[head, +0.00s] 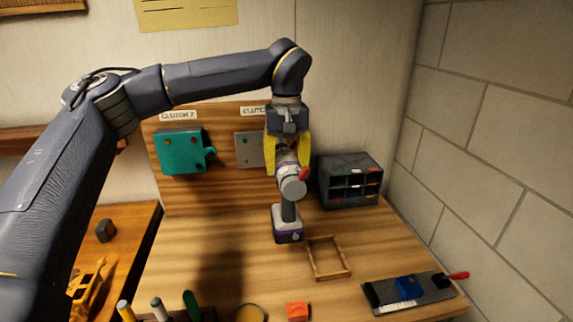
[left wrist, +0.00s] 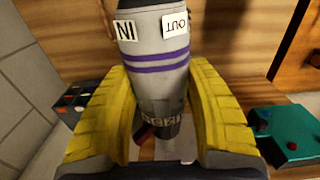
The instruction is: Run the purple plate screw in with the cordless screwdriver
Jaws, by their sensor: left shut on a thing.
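My left gripper (head: 289,164) has its yellow fingers closed around the grey body of the cordless screwdriver (head: 288,212), in front of the upright wooden board. The screwdriver's handle and purple-marked base hang down above the bench. The left wrist view shows the gripper (left wrist: 160,72) on both sides of the screwdriver (left wrist: 155,50), with purple stripes and IN and OUT labels. A grey plate (head: 245,151) with a green dot is on the board, partly hidden behind the gripper. I cannot make out a purple screw.
A dark compartment box (head: 349,181) stands at the back right. An empty wooden frame (head: 313,264) lies on the bench, with an orange block (head: 297,311) nearer the front. A dark tray (head: 434,292) with a blue block is at the right. Bare bench lies left of the screwdriver.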

